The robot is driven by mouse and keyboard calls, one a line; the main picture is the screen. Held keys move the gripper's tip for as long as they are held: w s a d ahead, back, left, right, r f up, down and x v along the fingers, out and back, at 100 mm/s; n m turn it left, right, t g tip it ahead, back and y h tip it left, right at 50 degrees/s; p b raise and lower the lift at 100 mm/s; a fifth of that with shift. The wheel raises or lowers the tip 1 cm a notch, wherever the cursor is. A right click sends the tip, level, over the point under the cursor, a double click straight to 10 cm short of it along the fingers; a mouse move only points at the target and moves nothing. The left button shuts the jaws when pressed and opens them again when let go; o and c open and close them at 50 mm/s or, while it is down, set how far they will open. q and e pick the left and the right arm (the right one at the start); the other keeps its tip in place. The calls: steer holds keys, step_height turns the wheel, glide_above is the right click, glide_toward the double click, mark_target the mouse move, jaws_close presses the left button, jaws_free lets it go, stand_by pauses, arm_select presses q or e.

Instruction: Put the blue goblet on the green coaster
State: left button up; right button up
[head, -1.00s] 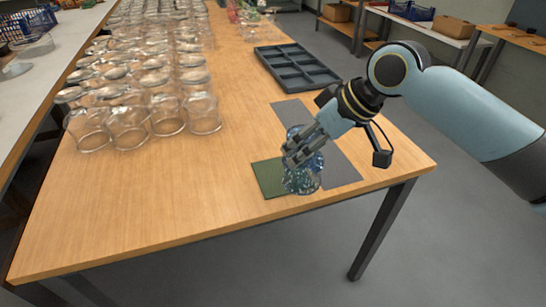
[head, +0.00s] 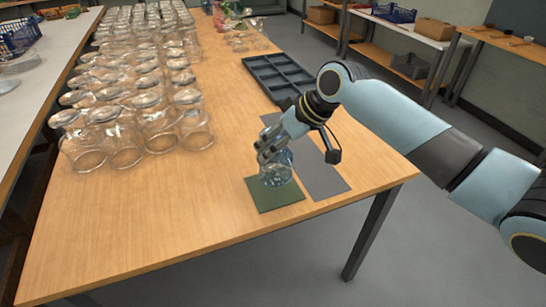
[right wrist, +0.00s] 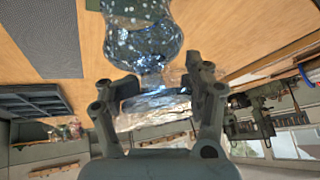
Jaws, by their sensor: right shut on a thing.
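The blue goblet (head: 277,172) is glassy with pale speckles. It is mouth down, its bowl toward the table, over the back half of the green coaster (head: 279,203). I cannot tell whether its rim touches the coaster. My right gripper (head: 268,151) comes from above and is shut on the goblet near its stem. In the right wrist view the goblet's bowl (right wrist: 145,40) lies beyond the fingers (right wrist: 158,88), with its stem and clear foot between them. A corner of the coaster (right wrist: 93,4) shows there. My left gripper is out of view.
A grey mat (head: 322,180) lies just right of the coaster. A dark compartment tray (head: 283,75) is behind it. Rows of clear upturned glasses (head: 125,140) fill the table's left side. The wooden table (head: 160,220) is bare in front, near its edge.

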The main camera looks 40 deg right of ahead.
mark_target(279, 154)
step_height(279, 154, down, 4)
steer(key=shift+a+f, duration=0.1)
steer(key=o, duration=1.6)
steer(key=shift+c, duration=0.2)
steer(key=v, duration=1.2)
steer(key=shift+p, duration=0.45)
